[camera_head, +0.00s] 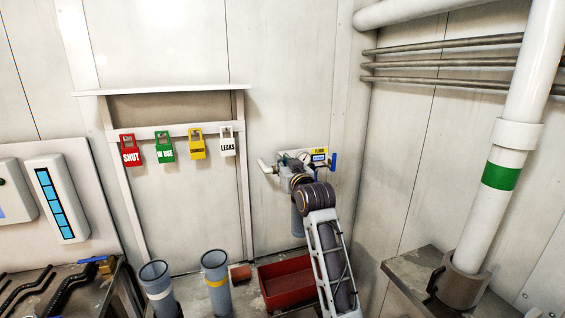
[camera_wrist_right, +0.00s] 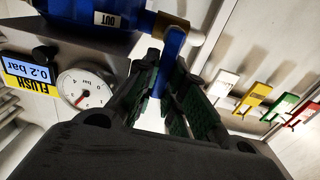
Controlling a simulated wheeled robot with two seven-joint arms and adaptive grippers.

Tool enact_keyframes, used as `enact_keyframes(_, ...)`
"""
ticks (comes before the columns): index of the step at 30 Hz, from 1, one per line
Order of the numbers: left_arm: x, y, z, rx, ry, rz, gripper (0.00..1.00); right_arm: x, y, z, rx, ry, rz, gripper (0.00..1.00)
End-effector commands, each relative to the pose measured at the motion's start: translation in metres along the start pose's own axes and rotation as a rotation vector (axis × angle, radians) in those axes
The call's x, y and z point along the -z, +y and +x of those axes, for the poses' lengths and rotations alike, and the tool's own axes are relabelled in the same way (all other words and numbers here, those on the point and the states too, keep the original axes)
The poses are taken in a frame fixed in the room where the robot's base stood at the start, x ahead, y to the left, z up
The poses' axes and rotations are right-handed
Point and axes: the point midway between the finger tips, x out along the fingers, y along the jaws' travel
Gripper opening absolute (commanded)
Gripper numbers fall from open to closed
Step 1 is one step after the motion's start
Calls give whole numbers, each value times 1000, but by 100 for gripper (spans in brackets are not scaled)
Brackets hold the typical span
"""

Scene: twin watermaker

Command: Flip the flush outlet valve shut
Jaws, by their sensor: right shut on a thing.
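The flush outlet valve's blue lever (camera_wrist_right: 173,50) is between the green-padded fingers of my right gripper (camera_wrist_right: 165,75) in the right wrist view. The fingers are shut on it. The blue valve body with its OUT label (camera_wrist_right: 108,18) and a brass fitting (camera_wrist_right: 166,24) sit by the lever. In the head view my right gripper (camera_head: 292,172) is at the left part of the wall-mounted flush unit and hides the held lever. Another blue lever (camera_head: 333,161) shows upright at the unit's right end. My left gripper is in neither view.
A round gauge (camera_wrist_right: 84,87) and a display (camera_wrist_right: 30,68) reading 0.2 bar are beside the valve. Red, green, yellow and white tags hang left of the unit, including the white LEAKS tag (camera_head: 227,141). A red bin (camera_head: 275,284) stands below.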

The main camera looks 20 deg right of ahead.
Motion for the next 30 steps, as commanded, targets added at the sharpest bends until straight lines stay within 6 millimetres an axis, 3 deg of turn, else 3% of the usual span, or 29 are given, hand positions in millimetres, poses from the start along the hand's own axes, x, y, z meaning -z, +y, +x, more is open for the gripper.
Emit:
enact_keyframes(13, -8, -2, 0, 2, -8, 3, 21, 0, 1, 0, 1, 1, 27, 0)
enact_keyframes(14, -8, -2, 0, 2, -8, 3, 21, 0, 1, 0, 1, 1, 27, 16)
enact_keyframes(16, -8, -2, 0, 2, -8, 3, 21, 0, 1, 0, 1, 1, 27, 21)
enact_keyframes(30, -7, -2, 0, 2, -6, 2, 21, 0, 1, 0, 0, 1, 23, 21)
